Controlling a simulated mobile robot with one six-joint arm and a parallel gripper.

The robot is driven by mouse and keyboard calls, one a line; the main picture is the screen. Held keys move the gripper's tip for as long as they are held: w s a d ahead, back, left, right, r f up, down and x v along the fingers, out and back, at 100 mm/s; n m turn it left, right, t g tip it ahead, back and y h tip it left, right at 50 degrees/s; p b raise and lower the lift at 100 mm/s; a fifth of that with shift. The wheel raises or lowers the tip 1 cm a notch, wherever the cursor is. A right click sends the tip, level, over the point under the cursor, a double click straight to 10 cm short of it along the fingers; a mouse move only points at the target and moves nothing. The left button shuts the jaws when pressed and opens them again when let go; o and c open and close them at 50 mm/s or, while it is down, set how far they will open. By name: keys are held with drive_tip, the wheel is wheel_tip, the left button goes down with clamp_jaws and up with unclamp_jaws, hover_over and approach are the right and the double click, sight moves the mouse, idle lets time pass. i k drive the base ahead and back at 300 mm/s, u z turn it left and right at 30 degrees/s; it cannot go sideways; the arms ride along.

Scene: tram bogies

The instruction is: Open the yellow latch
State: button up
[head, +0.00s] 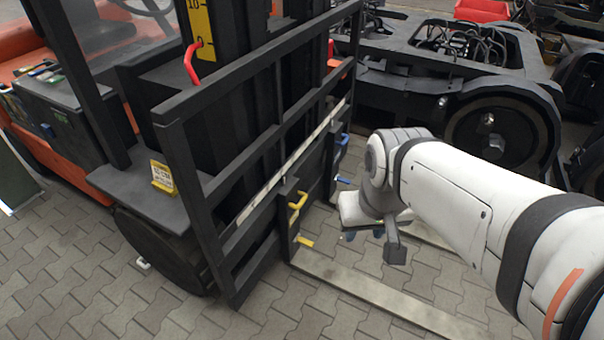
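A yellow latch (298,201) is mounted on top of the near fork's black bracket, on the forklift's black carriage frame. A second yellow part (305,241) sticks out lower on the same bracket. My gripper (362,234) is at the end of my white arm, to the right of the yellow latch and apart from it in the picture. Its fingers are small, dark and partly hidden by the hand, so I cannot tell whether they are open or shut. Nothing is visibly held.
Blue parts (345,139) sit on the far fork's bracket. The near fork (380,296) runs low across the paving below my gripper. A black bogie with a large wheel (503,134) stands behind my arm. Free paving (450,285) lies at the lower right.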

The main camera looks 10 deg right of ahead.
sight(303, 240)
drive_tip(key=i, duration=0.85)
drive_tip(key=u, duration=0.05)
